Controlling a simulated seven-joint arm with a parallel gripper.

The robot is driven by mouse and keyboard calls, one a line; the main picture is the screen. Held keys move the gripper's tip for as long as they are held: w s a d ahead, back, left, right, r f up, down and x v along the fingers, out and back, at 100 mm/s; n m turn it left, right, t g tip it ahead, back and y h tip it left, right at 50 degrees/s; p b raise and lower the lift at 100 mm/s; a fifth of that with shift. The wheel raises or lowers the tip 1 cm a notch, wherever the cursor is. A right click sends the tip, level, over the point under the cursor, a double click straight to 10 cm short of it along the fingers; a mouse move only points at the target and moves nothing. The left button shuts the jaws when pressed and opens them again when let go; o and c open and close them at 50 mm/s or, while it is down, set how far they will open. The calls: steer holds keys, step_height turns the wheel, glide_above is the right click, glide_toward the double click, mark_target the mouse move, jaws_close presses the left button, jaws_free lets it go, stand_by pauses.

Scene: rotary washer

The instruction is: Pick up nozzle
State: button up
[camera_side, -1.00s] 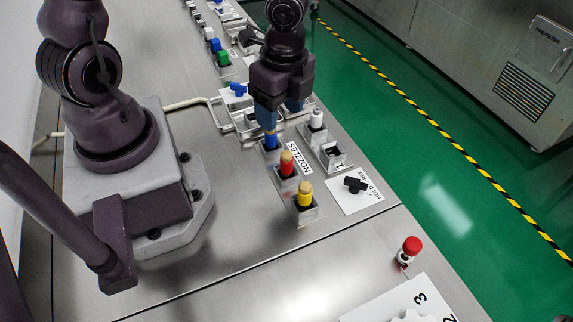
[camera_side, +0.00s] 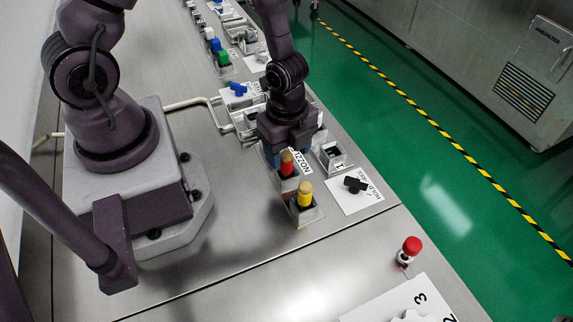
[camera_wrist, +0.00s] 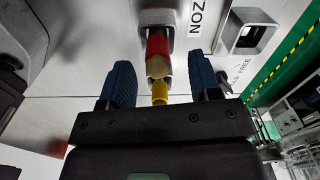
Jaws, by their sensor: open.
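In the side view, a red nozzle (camera_side: 287,164) and a yellow nozzle (camera_side: 305,196) stand upright in holders in a row by the NOZZLES label. My gripper (camera_side: 284,146) is low over the row, just behind the red nozzle, and hides the holder there. In the wrist view, my gripper's blue fingers (camera_wrist: 162,80) are spread apart. The red nozzle (camera_wrist: 157,46) with its tan tip and the yellow nozzle (camera_wrist: 160,92) show in the gap between them. I see nothing held. Whether the fingers touch any nozzle I cannot tell.
An empty square holder (camera_side: 333,157) stands right of the row; it also shows in the wrist view (camera_wrist: 246,36). A black part (camera_side: 355,185) lies on a white labelled card. A red button (camera_side: 410,247) stands nearer the front.

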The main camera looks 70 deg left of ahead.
mark_target(286, 155)
steer(key=shift+s+f, duration=0.1)
steer(key=shift+f, duration=1.6)
steer(key=c, duration=1)
steer(key=shift+c, duration=0.2)
steer(key=shift+r, duration=0.2)
